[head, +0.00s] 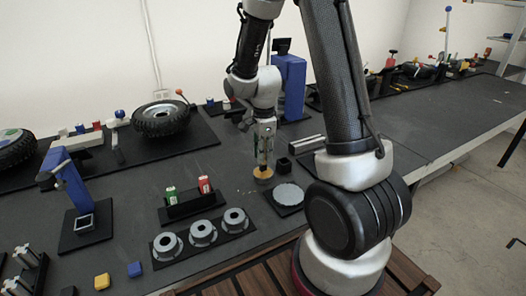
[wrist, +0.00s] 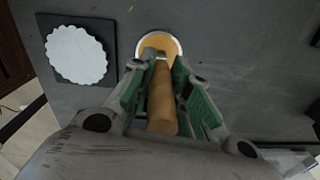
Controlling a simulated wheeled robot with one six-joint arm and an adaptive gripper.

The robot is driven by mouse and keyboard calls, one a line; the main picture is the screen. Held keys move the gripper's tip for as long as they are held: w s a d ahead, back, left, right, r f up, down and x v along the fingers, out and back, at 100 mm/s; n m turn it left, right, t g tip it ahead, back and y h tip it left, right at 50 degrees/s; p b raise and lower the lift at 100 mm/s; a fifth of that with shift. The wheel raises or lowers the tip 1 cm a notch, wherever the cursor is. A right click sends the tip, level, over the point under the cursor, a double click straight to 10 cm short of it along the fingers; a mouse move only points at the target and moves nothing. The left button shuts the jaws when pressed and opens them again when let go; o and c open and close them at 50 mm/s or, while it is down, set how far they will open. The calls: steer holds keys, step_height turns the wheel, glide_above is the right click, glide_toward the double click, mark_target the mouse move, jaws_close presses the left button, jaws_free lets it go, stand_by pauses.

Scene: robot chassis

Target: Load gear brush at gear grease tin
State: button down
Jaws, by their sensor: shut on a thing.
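My gripper (head: 264,150) points down and is shut on the gear brush. The brush shows in the wrist view as a tan wooden handle (wrist: 162,103) between the green-padded fingers, with a grey part at its far end. The gear grease tin (head: 263,175) is a small round tin with yellow-orange content, on the table directly below my gripper. It also shows in the wrist view (wrist: 172,44) as an orange disc with a pale rim beyond the brush's end. The brush end overlaps the tin in both views; I cannot tell whether it touches the grease.
A pale toothed gear (head: 288,194) lies on a black plate near the tin. A small black block (head: 283,164) and a grey rail (head: 306,144) stand behind it. Three grey rings (head: 203,233) and a holder with green and red items (head: 191,204) are to the left.

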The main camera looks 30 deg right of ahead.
steer(key=shift+f, duration=0.5)
stand_by(1.7)
steer(key=shift+r, duration=3.5)
